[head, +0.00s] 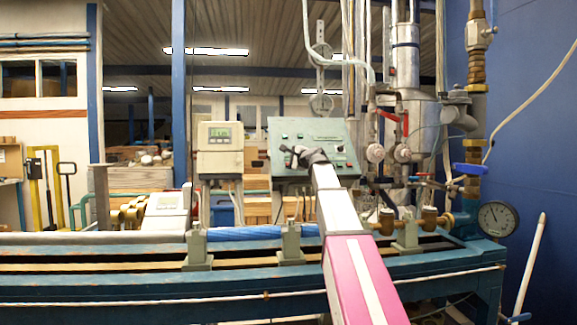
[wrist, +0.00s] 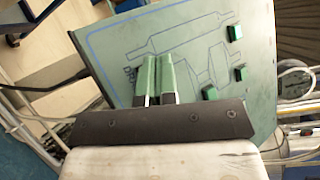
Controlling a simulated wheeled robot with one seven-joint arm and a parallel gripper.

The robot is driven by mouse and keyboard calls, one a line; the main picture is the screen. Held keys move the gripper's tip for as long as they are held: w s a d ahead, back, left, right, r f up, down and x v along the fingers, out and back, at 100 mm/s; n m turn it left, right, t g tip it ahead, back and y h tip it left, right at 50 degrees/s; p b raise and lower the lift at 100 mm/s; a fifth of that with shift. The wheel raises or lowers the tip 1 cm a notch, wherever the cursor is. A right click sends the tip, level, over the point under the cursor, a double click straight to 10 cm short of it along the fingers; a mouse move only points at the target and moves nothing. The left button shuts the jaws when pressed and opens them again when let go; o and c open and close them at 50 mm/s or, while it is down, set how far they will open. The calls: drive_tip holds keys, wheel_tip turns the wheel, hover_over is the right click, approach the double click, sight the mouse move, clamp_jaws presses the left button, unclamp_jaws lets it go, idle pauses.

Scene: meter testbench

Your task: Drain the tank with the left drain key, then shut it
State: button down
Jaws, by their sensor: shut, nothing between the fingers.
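The grey-green control panel (head: 345,130) stands upright behind the bench, with small keys and printed text on its face. In the wrist view the panel (wrist: 110,45) shows a blue border line, a drawn tank-like outline and several raised green keys, including one at the upper right (wrist: 235,32) and one at the right (wrist: 241,74). I cannot tell which is the left drain key. My gripper (head: 292,156) is in front of the panel's left half. In the wrist view its two fingers (wrist: 156,82) are together and empty, hiding part of the panel; contact cannot be judged.
A meter with a green display (head: 220,134) stands left of the panel. Pipes and a metal tank (head: 422,120) are behind right, with a blue-handled valve (head: 470,169) and a round gauge (head: 497,218). The blue bench (head: 130,285) spans the front.

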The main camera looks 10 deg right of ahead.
drive_tip(key=shift+s+r, duration=1.65)
drive_tip(key=shift+s, duration=0.2)
drive_tip(key=shift+s, duration=0.1)
drive_tip(key=shift+s+r, duration=0.45)
drive_tip(key=shift+r, duration=0.05)
idle(0.5)
